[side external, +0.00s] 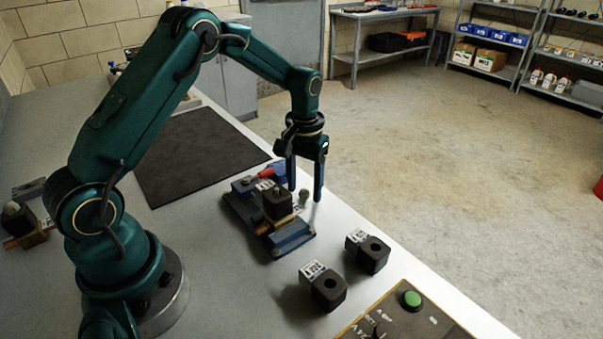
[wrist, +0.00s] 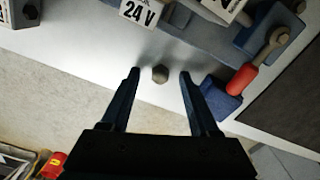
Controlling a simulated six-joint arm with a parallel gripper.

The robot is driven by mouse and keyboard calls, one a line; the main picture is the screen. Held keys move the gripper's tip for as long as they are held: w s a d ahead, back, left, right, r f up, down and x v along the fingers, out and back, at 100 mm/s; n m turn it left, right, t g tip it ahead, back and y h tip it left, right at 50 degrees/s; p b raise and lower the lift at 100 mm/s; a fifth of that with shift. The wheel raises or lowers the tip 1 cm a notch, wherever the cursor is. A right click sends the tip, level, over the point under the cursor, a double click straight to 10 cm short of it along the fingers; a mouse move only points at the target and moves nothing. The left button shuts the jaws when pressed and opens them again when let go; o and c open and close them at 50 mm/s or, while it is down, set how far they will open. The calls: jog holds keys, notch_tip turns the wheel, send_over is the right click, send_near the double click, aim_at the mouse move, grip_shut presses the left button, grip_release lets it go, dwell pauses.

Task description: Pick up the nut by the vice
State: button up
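The nut (wrist: 160,73) is a small grey-brown piece on the light bench top, close to the bench edge. In the side external view it shows as a small grey piece (side external: 304,194) beside the vice. The blue vice (side external: 291,238) has a red handle and holds a dark block with a label. My gripper (wrist: 158,73) points down and is open, with a finger on each side of the nut and gaps between. In the side external view my gripper (side external: 304,196) hangs at the vice's far right side. I cannot tell its exact height above the bench.
Two dark blocks with labels, one nearer (side external: 328,291) and one farther (side external: 373,255), stand right of the vice. A control panel with a green button (side external: 411,299) is at the front right. A dark mat (side external: 196,150) lies behind the vice. The bench edge is close to my gripper.

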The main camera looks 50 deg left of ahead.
grip_shut()
